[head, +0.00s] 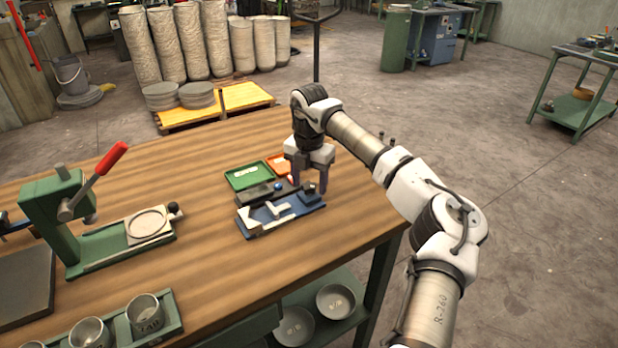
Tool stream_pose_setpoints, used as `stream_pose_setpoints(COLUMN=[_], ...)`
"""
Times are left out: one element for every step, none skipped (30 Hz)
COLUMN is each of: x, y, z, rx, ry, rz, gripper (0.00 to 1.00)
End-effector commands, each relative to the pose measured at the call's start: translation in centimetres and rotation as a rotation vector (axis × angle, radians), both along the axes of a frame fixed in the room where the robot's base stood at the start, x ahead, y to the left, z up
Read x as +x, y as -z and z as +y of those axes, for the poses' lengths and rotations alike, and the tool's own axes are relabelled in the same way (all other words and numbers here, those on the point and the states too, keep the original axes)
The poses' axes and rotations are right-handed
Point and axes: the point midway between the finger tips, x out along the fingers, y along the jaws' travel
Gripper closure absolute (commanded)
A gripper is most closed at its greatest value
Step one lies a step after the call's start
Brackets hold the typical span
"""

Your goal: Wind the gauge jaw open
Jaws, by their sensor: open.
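A small gauge fixture on a blue base (293,213) sits on the wooden table near its right side. My gripper (309,187) points down over the back right part of the fixture. Its dark fingers are apart, and I see nothing held between them. Whether a finger touches the fixture, and how wide the jaw stands, I cannot tell at this size.
A green tray (248,174) and an orange tray (279,163) lie just behind the fixture. A green lever press (62,215) with a red handle (112,158) stands at the left. Metal cups (145,313) stand in a rack at the front left. Bare table lies between press and fixture.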

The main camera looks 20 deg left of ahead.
Motion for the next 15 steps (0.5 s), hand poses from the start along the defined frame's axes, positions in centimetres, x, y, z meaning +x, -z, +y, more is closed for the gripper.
stream_pose_setpoints(x=[-0.01, -0.01, -0.01, -0.01, -0.01, -0.01, -0.01, -0.01, -0.02, -0.02, -0.02, -0.02, -0.02, -0.02, -0.02], y=[0.13, 0.19, 0.23, 0.25, 0.25, 0.24, 0.24, 0.24, 0.23, 0.23, 0.23, 0.22, 0.22, 0.22, 0.21], z=[-0.01, 0.00, 0.00, 0.00, 0.00, 0.01, 0.01, 0.01, 0.01, 0.01, 0.02, 0.02, 0.02, 0.02, 0.02], rx=[0.000, 0.000, 0.000, 0.000, 0.000, 0.000, 0.000, 0.000, 0.000, 0.000, 0.000, 0.000, 0.000, 0.000, 0.000], ry=[0.000, 0.000, 0.000, 0.000, 0.000, -0.001, -0.001, -0.001, -0.001, -0.001, -0.001, -0.001, -0.001, -0.001, -0.001], rz=[0.000, 0.000, 0.000, 0.000, 0.000, 0.000, 0.000, 0.000, 0.000, 0.000, 0.000, 0.000, 0.000, 0.000, 0.000], gripper=[0.42, 0.42, 0.42, 0.42, 0.42, 0.42, 0.42, 0.42, 0.44, 0.48, 0.52, 0.58, 0.61, 0.65, 0.71])
